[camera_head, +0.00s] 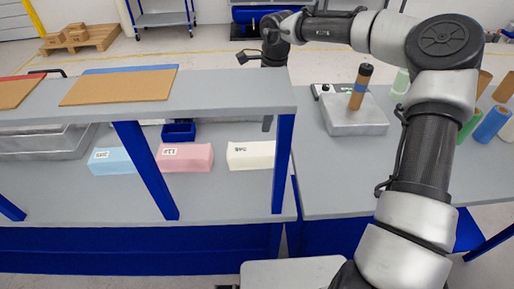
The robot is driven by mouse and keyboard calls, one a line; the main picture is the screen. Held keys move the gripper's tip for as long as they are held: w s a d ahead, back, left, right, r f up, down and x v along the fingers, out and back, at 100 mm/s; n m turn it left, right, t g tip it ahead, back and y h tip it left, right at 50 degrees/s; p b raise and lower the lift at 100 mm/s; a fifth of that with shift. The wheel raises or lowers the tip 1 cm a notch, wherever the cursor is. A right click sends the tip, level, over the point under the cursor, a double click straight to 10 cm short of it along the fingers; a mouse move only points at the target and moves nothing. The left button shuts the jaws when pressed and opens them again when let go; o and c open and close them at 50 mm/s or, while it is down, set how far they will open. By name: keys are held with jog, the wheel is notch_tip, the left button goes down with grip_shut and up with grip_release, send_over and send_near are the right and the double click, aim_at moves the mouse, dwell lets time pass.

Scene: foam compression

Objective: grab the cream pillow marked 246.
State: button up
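The cream pillow (252,155) is a long block with a small dark marking on its left end, too small to read surely. It lies on the lower level of the grey bench, under the upper shelf and left of a blue post. A pink pillow (185,158) and a light blue pillow (113,161) lie to its left, both with white labels. My arm reaches up from the lower right and across to the left. Its end is beyond the upper shelf's back edge, above and behind the cream pillow and apart from it. My gripper's fingertips cannot be made out.
The upper shelf (215,97) overhangs the pillows and carries brown boards (118,87). Blue posts (147,170) stand in front. A blue bin (178,132) sits behind the pink pillow. A side table at right holds a grey device (353,122) with a brown cylinder, and several coloured rolls (491,124).

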jog(key=s+f+g, duration=0.1)
send_over(254, 149)
jog(key=d, duration=0.1)
jog(key=shift+y, duration=0.3)
notch_tip(254, 149, down, 10)
jog(key=shift+r, duration=0.2)
jog(key=shift+a+f, duration=0.2)
jog(key=shift+f, duration=1.45)
jog(key=shift+a+f, duration=0.2)
jog(key=shift+f, duration=1.45)
jog(key=c, duration=1.1)
jog(key=shift+r, duration=0.2)
